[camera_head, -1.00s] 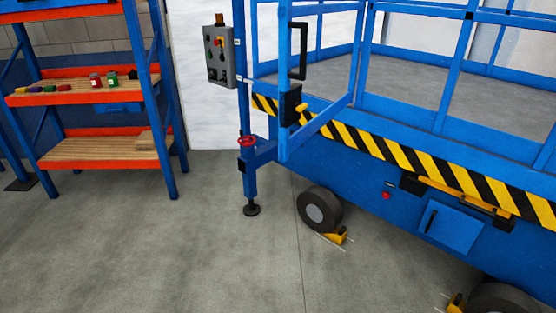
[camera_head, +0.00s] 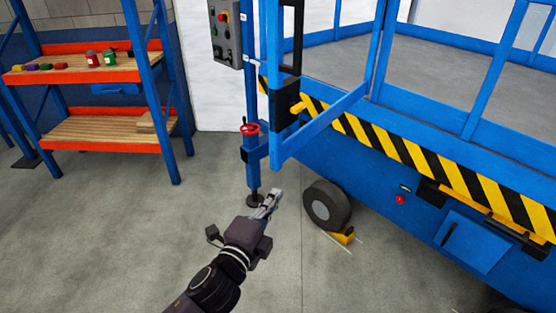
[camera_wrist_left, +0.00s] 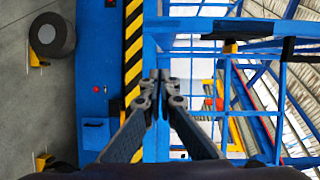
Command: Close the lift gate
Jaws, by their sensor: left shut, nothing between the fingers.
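The blue lift gate (camera_head: 335,113) stands swung out from the platform opening, its free edge toward me. It carries a black upright handle (camera_head: 292,45) and a black latch box (camera_head: 284,100) with a yellow knob (camera_head: 299,106). My left gripper (camera_head: 272,201) is shut and empty, below the gate and in front of the lift's front wheel. It touches nothing that I can make out. In the left wrist view the shut fingertips (camera_wrist_left: 160,76) appear before the blue frame and the yellow-black striped edge (camera_wrist_left: 133,55). My right gripper is not in view.
A grey control box (camera_head: 226,37) hangs on the post above a red handwheel (camera_head: 250,129) and stabiliser foot. A chocked wheel (camera_head: 327,206) stands under the lift. A blue-orange shelf (camera_head: 95,130) is at left. The floor between is clear.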

